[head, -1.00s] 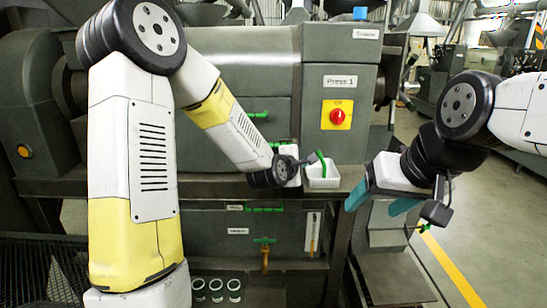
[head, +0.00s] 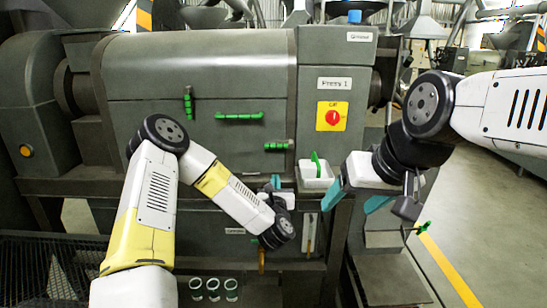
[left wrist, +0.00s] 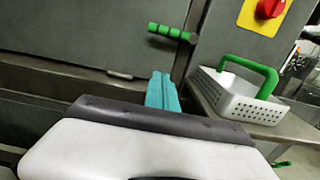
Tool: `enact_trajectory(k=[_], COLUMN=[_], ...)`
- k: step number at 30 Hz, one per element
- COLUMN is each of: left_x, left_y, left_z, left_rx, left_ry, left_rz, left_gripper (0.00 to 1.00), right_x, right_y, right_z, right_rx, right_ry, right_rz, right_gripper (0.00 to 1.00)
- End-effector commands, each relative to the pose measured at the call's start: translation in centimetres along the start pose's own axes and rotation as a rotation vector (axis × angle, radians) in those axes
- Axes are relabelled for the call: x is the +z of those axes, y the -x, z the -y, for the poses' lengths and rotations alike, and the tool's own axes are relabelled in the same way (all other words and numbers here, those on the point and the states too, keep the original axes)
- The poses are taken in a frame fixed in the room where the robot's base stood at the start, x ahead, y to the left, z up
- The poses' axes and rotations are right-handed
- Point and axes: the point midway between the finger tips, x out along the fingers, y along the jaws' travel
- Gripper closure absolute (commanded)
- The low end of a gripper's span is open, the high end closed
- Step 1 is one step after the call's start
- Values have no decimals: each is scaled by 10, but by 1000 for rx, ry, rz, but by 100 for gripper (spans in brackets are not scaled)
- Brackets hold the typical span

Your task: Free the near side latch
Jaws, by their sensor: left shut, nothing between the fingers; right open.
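The press cover carries two green-gripped latches: one stands upright on the left (head: 187,103), and one lies level on the right (head: 278,146), near the cover's lower right edge. The right latch also shows in the left wrist view (left wrist: 171,33). A level green handle (head: 239,116) sits between them. My left gripper (head: 276,183) is shut and empty, just below the right latch and apart from it. Its teal fingers (left wrist: 162,90) point up toward that latch in the left wrist view. My right gripper (head: 356,198) is open and empty, right of the basket.
A white basket (head: 317,182) with a green handle stands on the ledge close right of my left gripper; it also shows in the left wrist view (left wrist: 236,95). A red knob (head: 333,117) on a yellow plate is above. Several white cups (head: 213,289) stand below.

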Motion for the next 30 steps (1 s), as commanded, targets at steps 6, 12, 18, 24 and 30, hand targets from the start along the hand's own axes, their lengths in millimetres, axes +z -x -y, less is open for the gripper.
enact_trajectory(k=[6,12,18,24,30], left_x=[0,1,1,1,22], left_y=[0,-9,-43,-86,-106], left_z=[0,0,0,0,0], left_rx=[0,1,2,0,-2], left_ry=[-1,-2,-3,-4,-4], left_rz=[1,3,4,3,4], left_gripper=[100,100,100,100,100], right_x=[0,0,0,0,0], right_y=[0,0,0,0,0], right_z=[0,0,0,0,0], right_rx=[0,0,0,0,0], right_ry=[0,0,0,0,0], right_rz=[0,0,0,0,0], right_gripper=[31,31,31,31,31])
